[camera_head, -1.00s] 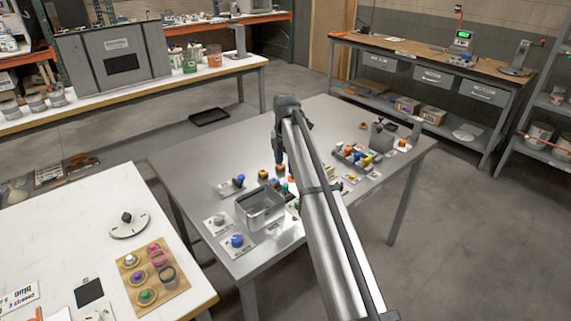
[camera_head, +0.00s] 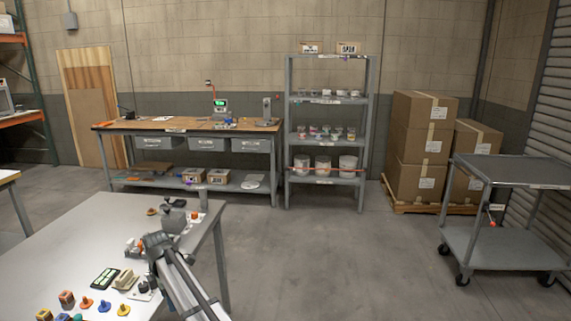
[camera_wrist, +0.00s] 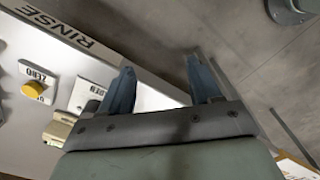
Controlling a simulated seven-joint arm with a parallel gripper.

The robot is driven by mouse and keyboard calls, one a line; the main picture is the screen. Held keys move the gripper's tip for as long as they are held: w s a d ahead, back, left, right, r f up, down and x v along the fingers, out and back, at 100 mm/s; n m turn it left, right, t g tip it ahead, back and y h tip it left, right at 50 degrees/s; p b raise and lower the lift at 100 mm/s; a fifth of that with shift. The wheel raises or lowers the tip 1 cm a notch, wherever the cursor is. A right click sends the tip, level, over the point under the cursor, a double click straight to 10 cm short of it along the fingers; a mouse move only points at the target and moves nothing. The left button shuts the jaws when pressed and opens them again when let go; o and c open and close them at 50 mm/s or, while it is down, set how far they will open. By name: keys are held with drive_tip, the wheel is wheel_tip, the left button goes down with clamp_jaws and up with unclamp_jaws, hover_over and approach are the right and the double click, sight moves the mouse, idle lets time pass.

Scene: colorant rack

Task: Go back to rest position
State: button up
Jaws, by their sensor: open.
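My gripper (camera_wrist: 160,64) is open in the wrist view, its two blue-grey fingers apart with nothing between them. It hangs over the edge of the grey table, with floor beyond. In the head view my arm reaches up from the bottom over the table (camera_head: 70,225); the fingers are not clear there. On the table, a yellow knob (camera_wrist: 33,90) sits on a card reading ZERO, left of my gripper. A beige object (camera_wrist: 57,131) is close to the left finger.
Small colored knobs (camera_head: 104,306), wooden blocks (camera_head: 66,298), a dark green tray (camera_head: 104,278) and a grey container (camera_head: 173,218) stand on the table. A workbench (camera_head: 190,126), a shelf (camera_head: 289,150), boxes (camera_head: 422,145) and a cart (camera_head: 510,245) are farther off. The floor between is clear.

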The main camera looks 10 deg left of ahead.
drive_tip(key=w+d+f+m, duration=0.1)
drive_tip(key=d+f+m, duration=0.35)
drive_tip(key=d, duration=0.75)
drive_tip(key=w+d+f+m, duration=0.1)
drive_tip(key=d+f+m, duration=0.35)
drive_tip(key=d, duration=0.75)
drive_tip(key=w+d+f+m, duration=0.1)
drive_tip(key=d+f+m, duration=0.35)
drive_tip(key=d, duration=0.75)
drive_tip(key=s+d+f+m, duration=0.2)
drive_tip(key=s+d+m, duration=0.25)
drive_tip(key=d, duration=0.45)
drive_tip(key=s+d+f+m, duration=0.2)
drive_tip(key=s+d+m, duration=0.25)
drive_tip(key=d, duration=0.35)
drive_tip(key=s+d+f+m, duration=0.3)
drive_tip(key=s+d+m, duration=0.15)
drive_tip(key=d, duration=0.45)
drive_tip(key=s+f+g, duration=0.3)
drive_tip(key=s+f, duration=0.7)
drive_tip(key=s, duration=0.4)
drive_tip(key=s+f+g, duration=0.3)
drive_tip(key=s+f, duration=0.7)
drive_tip(key=s, duration=0.3)
drive_tip(key=shift+s+a+g, duration=0.3)
drive_tip(key=shift+s, duration=0.1)
